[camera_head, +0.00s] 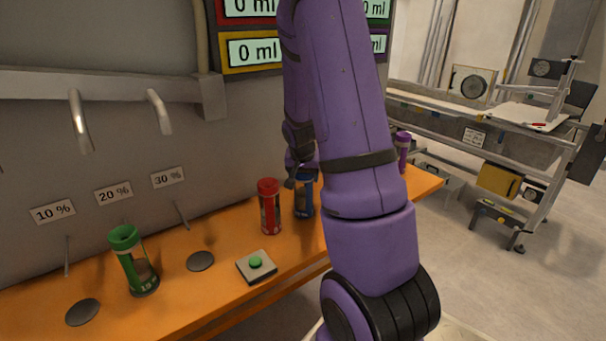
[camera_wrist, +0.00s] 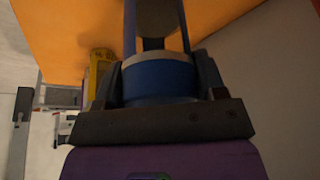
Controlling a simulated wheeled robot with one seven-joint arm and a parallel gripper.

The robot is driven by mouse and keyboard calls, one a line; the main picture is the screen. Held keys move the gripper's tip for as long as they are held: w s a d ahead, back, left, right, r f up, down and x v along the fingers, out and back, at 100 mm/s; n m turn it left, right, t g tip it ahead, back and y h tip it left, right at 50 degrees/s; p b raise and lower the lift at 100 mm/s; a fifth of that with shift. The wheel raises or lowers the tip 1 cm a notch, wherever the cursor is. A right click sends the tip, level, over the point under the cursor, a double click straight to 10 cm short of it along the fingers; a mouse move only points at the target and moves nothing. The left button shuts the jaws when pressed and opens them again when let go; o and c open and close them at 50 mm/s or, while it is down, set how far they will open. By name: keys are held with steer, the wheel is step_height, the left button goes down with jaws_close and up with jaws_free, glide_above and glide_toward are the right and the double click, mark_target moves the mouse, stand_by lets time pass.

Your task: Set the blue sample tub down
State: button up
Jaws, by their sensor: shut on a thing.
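The blue sample tub (camera_head: 305,197) is at the orange shelf (camera_head: 205,293), just right of the red tub, partly hidden behind my purple arm. In the wrist view the blue tub (camera_wrist: 160,78) fills the middle, with the jaws on both sides of it. My gripper (camera_wrist: 158,88) is shut on the blue tub. In the head view my gripper (camera_head: 300,172) shows only in part, at the top of the tub. I cannot tell whether the tub's base touches the shelf.
A red tub (camera_head: 269,207) stands close on the left. A button box (camera_head: 256,266), a green tub (camera_head: 133,260) and dark discs (camera_head: 201,261) are farther left on the shelf. A purple tub (camera_head: 402,152) is at right. A yellow tub (camera_wrist: 99,72) shows in the wrist view. The wall stands behind.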

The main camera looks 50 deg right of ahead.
steer(key=shift+f, duration=0.1)
steer(key=o, duration=1.4)
steer(key=v, duration=1.2)
steer(key=s+a+r+n+t+y, duration=0.1)
steer(key=s+a+r+n, duration=0.15)
steer(key=a+r, duration=0.35)
steer(key=s+a+r+n+t+y, duration=0.1)
steer(key=s+a+r+n, duration=0.15)
steer(key=a, duration=0.55)
steer(key=s+a+r+n, duration=0.2)
steer(key=s+a, duration=0.2)
steer(key=s+a+r+n+y, duration=0.1)
steer(key=s+a+n, duration=0.1)
steer(key=a, duration=0.3)
steer(key=s+a+r+n+t, duration=0.1)
steer(key=s+a+r+n, duration=0.1)
steer(key=s+a, duration=0.2)
steer(key=shift+s+a+r+n+y, duration=0.15)
steer(key=shift+s+n+y, duration=0.05)
steer(key=shift+s, duration=0.2)
steer(key=shift+s+a+r+n+y, duration=0.1)
steer(key=shift+s+r+n+y, duration=0.1)
steer(key=shift+s, duration=0.25)
